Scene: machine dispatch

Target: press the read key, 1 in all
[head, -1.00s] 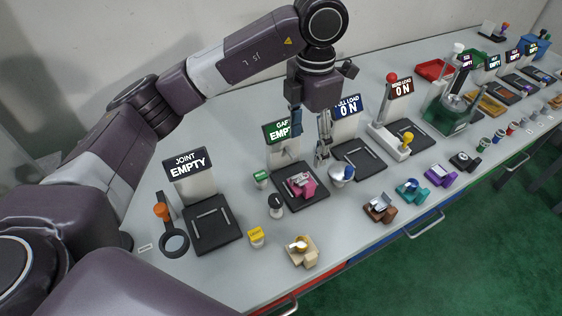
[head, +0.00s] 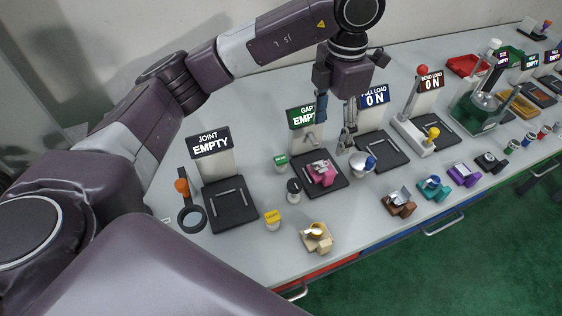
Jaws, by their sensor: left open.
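A small green key block (head: 281,161) with a label stands left of the GAP station's black pad (head: 338,188). A similar yellow key block (head: 273,219) stands nearer the front, right of the JOINT station. Their labels are too small to read, so I cannot tell which is the read key. My left gripper (head: 334,125) is open and empty, pointing down above the GAP station, its fingers apart beside the GAP sign (head: 301,116). It is right of and above the green block, not touching it. My right gripper is out of view.
A pink part (head: 321,173) lies on the GAP pad. A black-and-white knob (head: 294,190), a white-blue round piece (head: 362,163) and a beige part (head: 316,237) stand nearby. The JOINT sign (head: 209,142) reads EMPTY. The FULL LOAD (head: 375,107) and BEND LOAD signs read ON.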

